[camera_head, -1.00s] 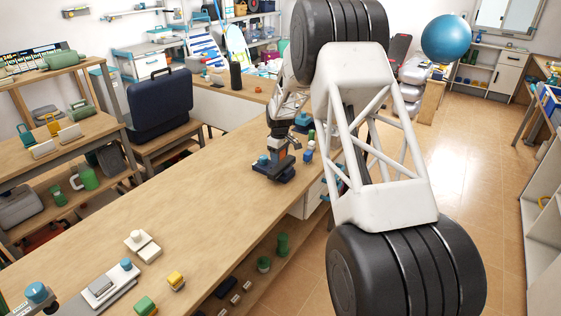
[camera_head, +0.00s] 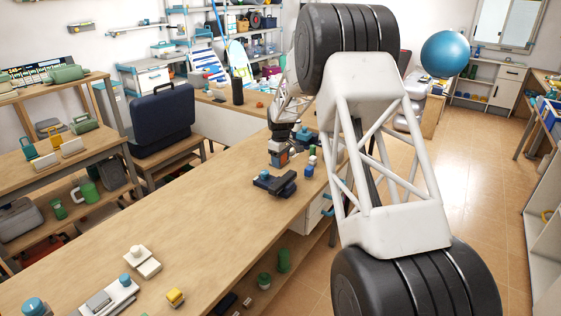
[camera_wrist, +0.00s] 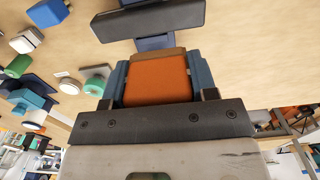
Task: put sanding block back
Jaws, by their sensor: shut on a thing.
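My gripper (camera_wrist: 157,82) is shut on an orange block with a brown far edge, which I take for the sanding block (camera_wrist: 157,84). Blue fingers sit on both sides of it. In the head view my gripper (camera_head: 279,157) is low over the long wooden bench, and a little orange of the block shows there. Just in front of it stands a dark blue base with a dark grey bar (camera_head: 275,184). In the wrist view that bar (camera_wrist: 150,19) lies just beyond the block. I cannot tell whether the block touches the bench.
Small bottles and blocks (camera_head: 311,165) stand close to the right of my gripper, near the bench edge. More small items, including a yellow block (camera_head: 175,297), lie at the near end. The bench (camera_head: 200,215) is clear between. A dark blue case (camera_head: 160,110) stands behind on the left.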

